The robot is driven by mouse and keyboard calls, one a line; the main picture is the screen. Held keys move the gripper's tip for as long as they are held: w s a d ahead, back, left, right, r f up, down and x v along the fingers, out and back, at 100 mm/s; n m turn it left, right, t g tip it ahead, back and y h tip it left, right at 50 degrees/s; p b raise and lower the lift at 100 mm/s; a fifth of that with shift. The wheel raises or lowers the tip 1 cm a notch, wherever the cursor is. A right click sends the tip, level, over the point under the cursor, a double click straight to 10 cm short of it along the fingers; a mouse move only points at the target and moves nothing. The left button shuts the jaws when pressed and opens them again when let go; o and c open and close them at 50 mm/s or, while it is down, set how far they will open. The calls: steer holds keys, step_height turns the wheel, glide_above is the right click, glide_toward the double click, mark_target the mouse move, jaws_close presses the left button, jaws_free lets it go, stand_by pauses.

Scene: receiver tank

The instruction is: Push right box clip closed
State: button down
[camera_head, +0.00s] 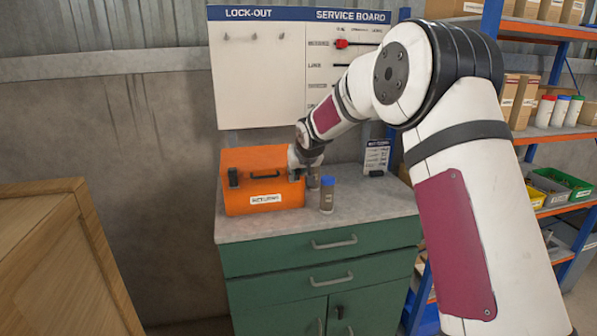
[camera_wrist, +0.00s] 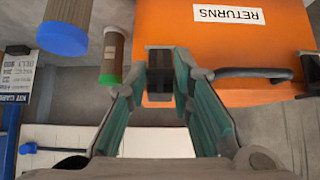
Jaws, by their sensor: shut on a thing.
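The orange box (camera_head: 262,162) stands on the counter, with a left black clip (camera_head: 233,177), a handle and a white label on its front. It also shows, upside down, in the wrist view (camera_wrist: 225,45). The right box clip (camera_wrist: 160,60) is black and sits at the box's edge between my fingers in the wrist view. My gripper (camera_wrist: 160,78) is shut on this clip, one finger on each side. In the head view my gripper (camera_head: 304,164) is at the box's right front corner and hides most of the clip. The lid looks down.
A jar with a blue lid (camera_head: 327,194) stands on the counter just right of my gripper. A green-lidded jar (camera_wrist: 113,55) is close beside my fingers. A small sign (camera_head: 376,156) stands at the back right.

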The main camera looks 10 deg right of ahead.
steer(key=c, duration=1.4)
jaws_free()
steer(key=v, duration=1.2)
